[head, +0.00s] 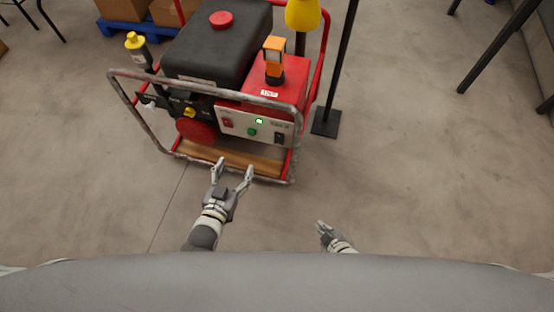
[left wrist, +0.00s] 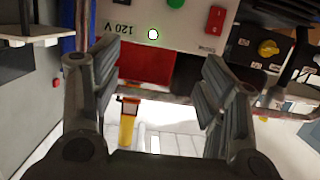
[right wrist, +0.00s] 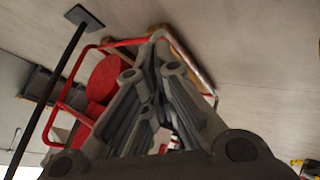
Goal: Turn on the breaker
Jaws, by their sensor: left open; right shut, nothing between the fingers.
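The generator's control panel (head: 255,127) faces me below a red housing. It carries a red rocker switch (head: 227,123), a green button (head: 252,132), a glowing white lamp (head: 259,121) and a dark switch-like part (head: 279,139). I cannot tell which is the breaker or its position. In the left wrist view the panel is upside down, with the red switch (left wrist: 215,19) and lamp (left wrist: 153,34) beyond the fingers. My left gripper (head: 233,166) is open and empty in front of the frame's lower bar, apart from the panel. My right gripper (head: 322,228) is shut and empty, off to the right.
A worn tubular frame (head: 205,88) surrounds the generator, with a bar crossing above the panel. A yellow knob (left wrist: 268,48) shows beside the panel. A black post on a square base (head: 326,122) stands at the right. The floor right of it is clear.

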